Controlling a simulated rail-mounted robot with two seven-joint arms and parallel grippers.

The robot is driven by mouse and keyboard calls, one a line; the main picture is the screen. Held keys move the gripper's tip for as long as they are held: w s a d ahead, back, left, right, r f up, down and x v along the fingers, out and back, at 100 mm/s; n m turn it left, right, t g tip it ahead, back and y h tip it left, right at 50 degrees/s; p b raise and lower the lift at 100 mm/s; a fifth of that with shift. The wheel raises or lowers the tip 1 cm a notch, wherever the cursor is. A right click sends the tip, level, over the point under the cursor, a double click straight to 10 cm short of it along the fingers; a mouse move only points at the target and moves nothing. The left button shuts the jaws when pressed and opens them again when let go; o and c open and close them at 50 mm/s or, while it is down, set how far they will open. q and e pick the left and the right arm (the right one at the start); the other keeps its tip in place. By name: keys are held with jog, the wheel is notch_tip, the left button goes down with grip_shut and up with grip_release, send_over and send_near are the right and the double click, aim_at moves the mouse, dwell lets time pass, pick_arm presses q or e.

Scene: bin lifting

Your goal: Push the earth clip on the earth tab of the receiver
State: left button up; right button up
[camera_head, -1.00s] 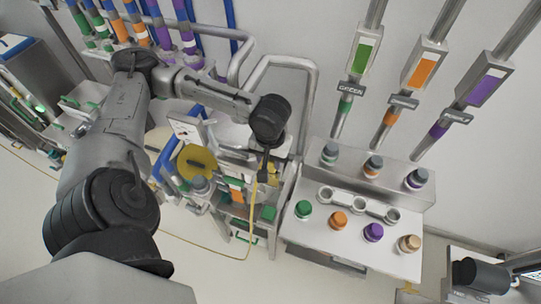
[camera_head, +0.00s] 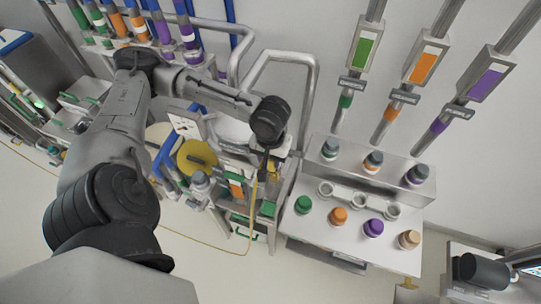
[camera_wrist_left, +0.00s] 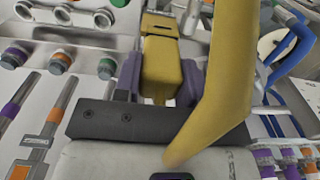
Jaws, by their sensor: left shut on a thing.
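My left gripper (camera_head: 264,163) points down below the dark wrist at the centre of the head view. In the left wrist view its two purplish-grey fingers (camera_wrist_left: 160,80) are shut on the yellow earth clip (camera_wrist_left: 161,60), one on each side. A thick yellow cable (camera_wrist_left: 222,75) crosses in front on the right; the thin yellow cable (camera_head: 252,205) hangs from the gripper in the head view. Metal parts lie just beyond the clip's far end. I cannot pick out the receiver or its earth tab surely, nor tell whether the clip touches it. My right gripper is not in view.
A white bench (camera_head: 330,235) with green, orange, purple and tan capped items stands right of the gripper. A bent steel pipe frame (camera_head: 285,62) rises behind it. A yellow disc (camera_head: 196,160) and blue hoses (camera_head: 168,150) crowd the left. Open floor lies in front.

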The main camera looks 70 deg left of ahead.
pick_arm(q)
jog(key=shift+f+p, duration=0.5)
jog(key=shift+f, duration=0.55)
dwell(1.4)
jog(key=o, duration=1.2)
jog(key=shift+c, duration=0.2)
notch_tip(320, 180, up, 14)
jog(key=b, duration=0.1)
jog(key=shift+f, duration=0.1)
